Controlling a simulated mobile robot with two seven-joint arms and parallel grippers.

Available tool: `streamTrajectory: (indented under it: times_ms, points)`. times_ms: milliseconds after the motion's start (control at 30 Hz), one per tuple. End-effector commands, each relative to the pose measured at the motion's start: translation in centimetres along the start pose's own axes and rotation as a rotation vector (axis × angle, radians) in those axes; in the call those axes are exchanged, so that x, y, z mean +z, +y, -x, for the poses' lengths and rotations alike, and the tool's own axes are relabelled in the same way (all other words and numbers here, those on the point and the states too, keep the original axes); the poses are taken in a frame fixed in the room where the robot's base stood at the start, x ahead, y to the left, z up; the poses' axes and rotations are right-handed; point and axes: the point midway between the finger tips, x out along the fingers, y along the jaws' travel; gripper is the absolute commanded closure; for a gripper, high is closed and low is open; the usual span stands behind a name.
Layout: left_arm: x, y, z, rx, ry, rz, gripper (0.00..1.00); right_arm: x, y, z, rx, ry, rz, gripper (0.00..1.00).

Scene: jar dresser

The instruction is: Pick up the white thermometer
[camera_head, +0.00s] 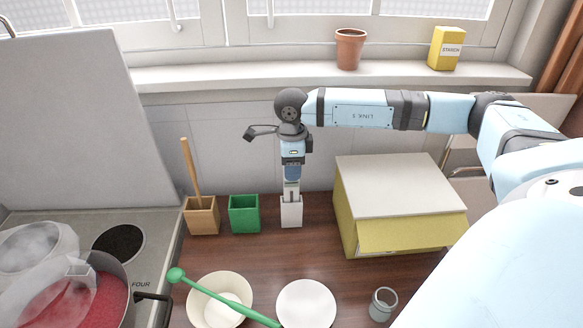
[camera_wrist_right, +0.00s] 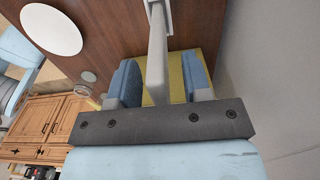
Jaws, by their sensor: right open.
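The white thermometer (camera_wrist_right: 157,60) shows in the right wrist view as a pale, flat stick between the two blue finger pads of my right gripper (camera_wrist_right: 160,82). There is a gap to the pads on both sides. In the head view my right gripper (camera_head: 291,178) points down over a small white square holder (camera_head: 291,214), and the thermometer's pale upper part (camera_head: 291,191) shows between the gripper and the holder. Its lower end is hidden in the holder. The right gripper is open. My left gripper is not in view.
Left of the holder stand a green container (camera_head: 244,214) and a wooden one (camera_head: 202,216) with a wooden stick. A yellow box with a white top (camera_head: 395,182) stands close on the right. In front are a bowl (camera_head: 203,314), a white plate (camera_head: 306,304) and a grey jar (camera_head: 383,304).

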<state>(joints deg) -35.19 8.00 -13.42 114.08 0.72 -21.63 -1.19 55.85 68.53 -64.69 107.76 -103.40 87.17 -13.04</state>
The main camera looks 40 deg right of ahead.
Motion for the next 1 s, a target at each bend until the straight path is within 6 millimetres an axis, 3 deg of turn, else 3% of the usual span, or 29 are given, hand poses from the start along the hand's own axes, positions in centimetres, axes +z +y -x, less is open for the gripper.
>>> streamTrajectory:
  times_ms: [233, 433, 800, 1000]
  points:
    - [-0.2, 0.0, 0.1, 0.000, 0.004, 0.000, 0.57, 0.0, 0.0, -0.2, -0.001, -0.001, 0.000, 0.55]
    - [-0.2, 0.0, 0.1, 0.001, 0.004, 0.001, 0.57, 0.0, 0.0, -0.2, -0.001, -0.001, 0.000, 0.99]
    - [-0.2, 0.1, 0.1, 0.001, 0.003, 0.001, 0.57, 0.0, 0.0, -0.1, -0.001, -0.001, 0.000, 1.00]
    - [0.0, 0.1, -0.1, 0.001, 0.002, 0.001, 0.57, 0.1, -0.1, 1.3, -0.003, -0.002, -0.001, 1.00]
